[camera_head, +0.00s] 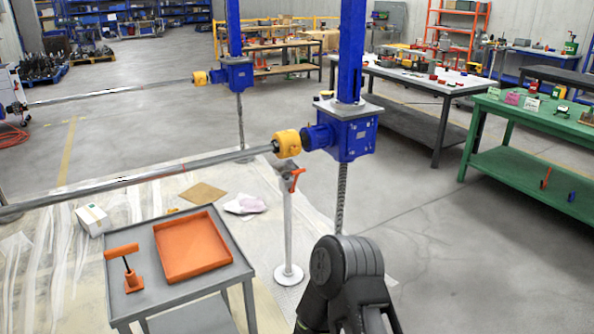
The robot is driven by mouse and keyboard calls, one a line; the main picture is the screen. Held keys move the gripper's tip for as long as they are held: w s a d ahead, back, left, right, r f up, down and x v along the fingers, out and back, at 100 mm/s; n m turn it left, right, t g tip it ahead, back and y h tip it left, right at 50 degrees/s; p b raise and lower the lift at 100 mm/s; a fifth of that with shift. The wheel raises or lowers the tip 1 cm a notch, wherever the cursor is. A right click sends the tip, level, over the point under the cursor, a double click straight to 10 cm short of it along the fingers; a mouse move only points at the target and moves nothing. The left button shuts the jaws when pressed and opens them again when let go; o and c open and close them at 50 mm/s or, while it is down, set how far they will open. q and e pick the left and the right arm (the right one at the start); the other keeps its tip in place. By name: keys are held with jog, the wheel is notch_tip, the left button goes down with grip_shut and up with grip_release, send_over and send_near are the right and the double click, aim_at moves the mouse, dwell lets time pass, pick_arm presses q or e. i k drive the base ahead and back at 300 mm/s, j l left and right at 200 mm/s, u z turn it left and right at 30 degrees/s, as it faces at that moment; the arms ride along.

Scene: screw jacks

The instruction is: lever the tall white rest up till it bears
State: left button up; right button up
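The tall white rest (288,230) stands upright on a round white base on the floor, just right of the grey cart. Its grey head is close below the yellow coupling (287,143) at the right end of the long shaft (140,180). I cannot tell whether the head touches what is above it. An orange lever (297,179) sits near the top of the rest, on its right side. A dark link of my own arm shows at the bottom centre, right of the rest's base. Neither of my grippers shows.
The grey cart (188,296) carries an orange tray (192,247) and a small orange-topped stand (131,277). A blue screw jack (348,137) with a hanging screw is right of the rest. A green bench (545,118) stands far right. The floor between them is clear.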

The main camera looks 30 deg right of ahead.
aim_at(296, 173)
jog(key=i+l, duration=0.2)
jog(key=l, duration=0.2)
jog(key=i+l, duration=0.2)
jog(key=l, duration=0.2)
jog(key=i+l, duration=0.2)
jog(key=l, duration=0.2)
jog(key=i+l, duration=0.2)
jog(key=l, duration=0.25)
jog(key=i+l, duration=0.25)
jog(key=l, duration=0.15)
jog(key=i+l, duration=0.95)
